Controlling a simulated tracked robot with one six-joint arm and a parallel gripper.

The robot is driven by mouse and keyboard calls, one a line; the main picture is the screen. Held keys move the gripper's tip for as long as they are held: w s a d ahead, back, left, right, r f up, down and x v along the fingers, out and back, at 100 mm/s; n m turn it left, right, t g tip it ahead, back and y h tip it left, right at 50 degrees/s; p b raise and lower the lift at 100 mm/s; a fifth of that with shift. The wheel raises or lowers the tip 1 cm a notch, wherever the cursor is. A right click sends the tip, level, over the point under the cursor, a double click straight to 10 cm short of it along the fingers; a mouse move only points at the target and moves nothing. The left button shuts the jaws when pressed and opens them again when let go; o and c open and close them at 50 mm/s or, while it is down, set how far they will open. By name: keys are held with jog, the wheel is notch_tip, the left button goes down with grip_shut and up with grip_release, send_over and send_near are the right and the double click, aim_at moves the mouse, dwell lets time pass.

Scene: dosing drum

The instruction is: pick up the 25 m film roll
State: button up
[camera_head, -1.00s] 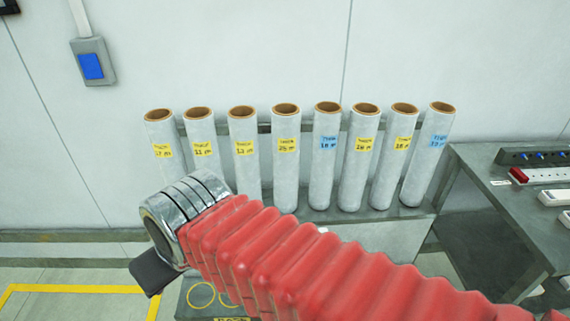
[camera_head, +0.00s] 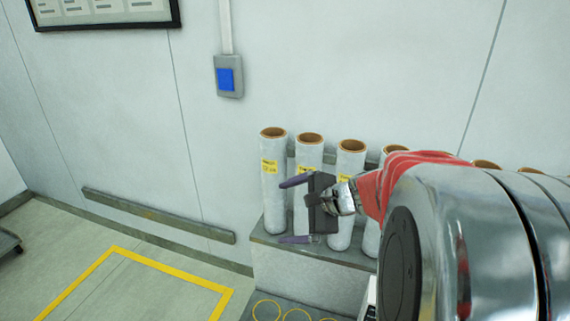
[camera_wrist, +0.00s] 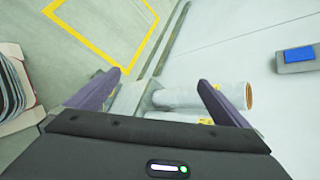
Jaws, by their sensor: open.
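Several upright white film rolls with brown cores stand in a row on a grey ledge. The leftmost roll (camera_head: 273,200), second roll (camera_head: 311,150) and third roll (camera_head: 350,162) carry yellow labels, too small to read surely now. The fourth roll (camera_head: 371,238), whose label seemed to read 25 m earlier, is mostly hidden behind my arm. My gripper (camera_head: 296,210) is open and empty, its fingers in front of the first two rolls in the head view. In the wrist view, a roll (camera_wrist: 195,96) lies sideways in the picture beyond my open fingers (camera_wrist: 160,79); its label is unreadable.
The grey ledge (camera_head: 268,240) runs along the wall. A blue-faced switch box (camera_head: 228,77) hangs above the rolls. A yellow floor marking (camera_head: 165,266) lies on open floor at left. My arm hides much of the right side.

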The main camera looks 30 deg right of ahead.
jog(key=d+f+m+t+h, duration=0.35)
jog(key=d+m, duration=0.65)
jog(key=d, duration=0.8)
jog(key=s+d+f+m+h, duration=0.3)
jog(key=s+d+m, duration=0.1)
jog(key=d, duration=0.5)
jog(key=s+d+f+m+h, duration=0.2)
jog(key=s+d+m+h, duration=0.1)
jog(key=d, duration=0.6)
jog(key=s+m, duration=0.1)
jog(key=m, duration=0.1)
jog(key=shift+s+d+f+m+g, duration=0.2)
jog(key=shift+d+f+m+g, duration=0.15)
jog(key=shift+f+m, duration=0.05)
jog(key=x, duration=0.8)
jog(key=shift+w, duration=0.25)
jog(key=shift+d+f, duration=0.1)
